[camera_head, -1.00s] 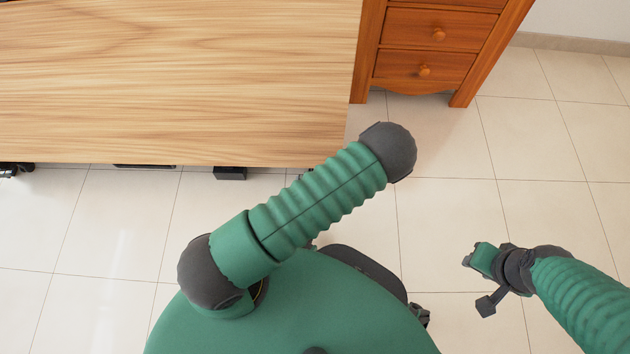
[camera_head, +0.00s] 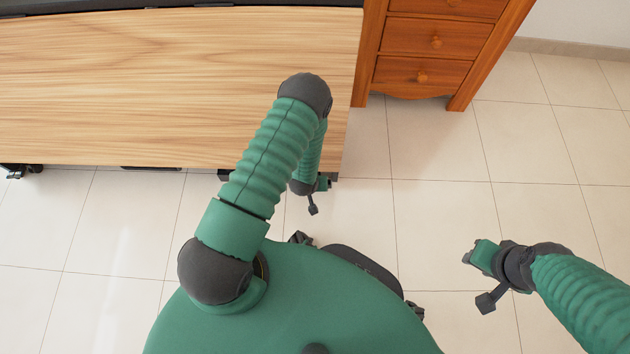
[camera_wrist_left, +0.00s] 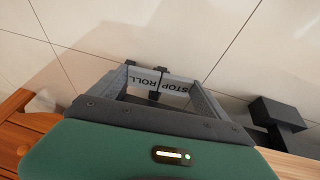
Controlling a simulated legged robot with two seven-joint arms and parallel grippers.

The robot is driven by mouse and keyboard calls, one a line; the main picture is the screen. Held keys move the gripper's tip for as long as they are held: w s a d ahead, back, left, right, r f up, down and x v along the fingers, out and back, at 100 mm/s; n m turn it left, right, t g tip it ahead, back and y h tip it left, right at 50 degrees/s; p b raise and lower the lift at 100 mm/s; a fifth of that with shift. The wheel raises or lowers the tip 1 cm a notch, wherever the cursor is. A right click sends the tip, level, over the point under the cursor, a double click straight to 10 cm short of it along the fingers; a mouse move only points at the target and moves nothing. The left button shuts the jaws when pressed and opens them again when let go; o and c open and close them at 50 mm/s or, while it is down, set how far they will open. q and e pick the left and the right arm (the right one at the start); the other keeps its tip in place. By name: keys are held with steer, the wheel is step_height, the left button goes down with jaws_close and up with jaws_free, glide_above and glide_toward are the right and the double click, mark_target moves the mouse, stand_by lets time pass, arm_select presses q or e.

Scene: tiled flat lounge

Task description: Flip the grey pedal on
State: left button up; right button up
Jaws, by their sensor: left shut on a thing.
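In the left wrist view a light grey bar lettered "STOP" and "ROLL", seemingly the grey pedal (camera_wrist_left: 174,86), spans the space between the fingers of my left gripper (camera_wrist_left: 157,78). The gripper is shut on it; the exact contact is hard to make out. In the head view my left gripper (camera_head: 323,183) is small and partly hidden by its own arm, by the right front corner of the wooden table. The pedal cannot be made out there. My right gripper (camera_head: 468,257) is over the floor at right; its jaws are too small to read.
The wooden table (camera_head: 130,85) fills the upper left. A dark caster (camera_head: 20,171) shows under its left front edge. A black block (camera_wrist_left: 275,114) shows at right in the wrist view. An orange-brown drawer cabinet (camera_head: 424,75) stands at right. The tiled floor (camera_head: 440,210) before it is clear.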

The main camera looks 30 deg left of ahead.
arm_select(q)
steer(key=shift+s+a+f+t+h, duration=0.1)
steer(key=shift+s+a+t+h, duration=0.1)
steer(key=shift+t+h, duration=0.35)
steer(key=o, duration=1.2)
steer(key=shift+c, duration=0.2)
steer(key=shift+p, duration=0.35)
steer(key=p+v, duration=1)
steer(key=v, duration=0.6)
steer(key=shift+r, duration=0.4)
steer(key=shift+a, duration=0.1)
